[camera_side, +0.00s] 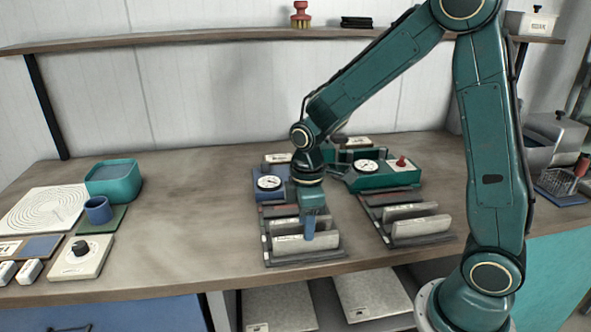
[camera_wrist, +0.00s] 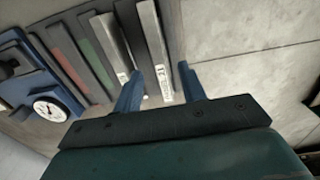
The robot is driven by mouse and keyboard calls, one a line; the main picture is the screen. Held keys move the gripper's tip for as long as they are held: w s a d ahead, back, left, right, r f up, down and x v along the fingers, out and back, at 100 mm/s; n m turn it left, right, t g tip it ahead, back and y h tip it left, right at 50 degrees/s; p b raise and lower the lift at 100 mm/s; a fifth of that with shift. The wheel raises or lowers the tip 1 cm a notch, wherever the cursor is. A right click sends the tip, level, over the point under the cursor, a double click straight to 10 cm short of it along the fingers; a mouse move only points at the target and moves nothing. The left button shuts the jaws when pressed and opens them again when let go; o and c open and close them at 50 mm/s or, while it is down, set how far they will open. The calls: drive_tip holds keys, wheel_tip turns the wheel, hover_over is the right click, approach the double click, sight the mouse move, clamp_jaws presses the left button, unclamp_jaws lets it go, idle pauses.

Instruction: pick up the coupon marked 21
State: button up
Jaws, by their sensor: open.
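In the wrist view, a pale grey coupon (camera_wrist: 152,42) stands on edge in a dark slotted rack, with a white label near its lower end that seems to read 21. My gripper (camera_wrist: 160,72) is open, with its two blue fingers apart on either side of this coupon. A second grey coupon (camera_wrist: 108,38) with a label stands just left of the left finger. In the side view, my gripper (camera_side: 309,236) points down at the front coupon (camera_side: 332,241) of the left rack (camera_side: 300,260). One finger hides part of that coupon, and I cannot tell whether it touches.
Darker, reddish and greenish plates (camera_wrist: 88,58) fill other slots of the rack. A blue gauge device (camera_side: 268,184) stands behind the left rack. A green gauge box (camera_side: 384,176) stands behind a second rack (camera_side: 408,222) on the right.

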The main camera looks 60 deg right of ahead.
sight(306, 244)
drive_tip(key=shift+f, duration=2.3)
clamp_jaws()
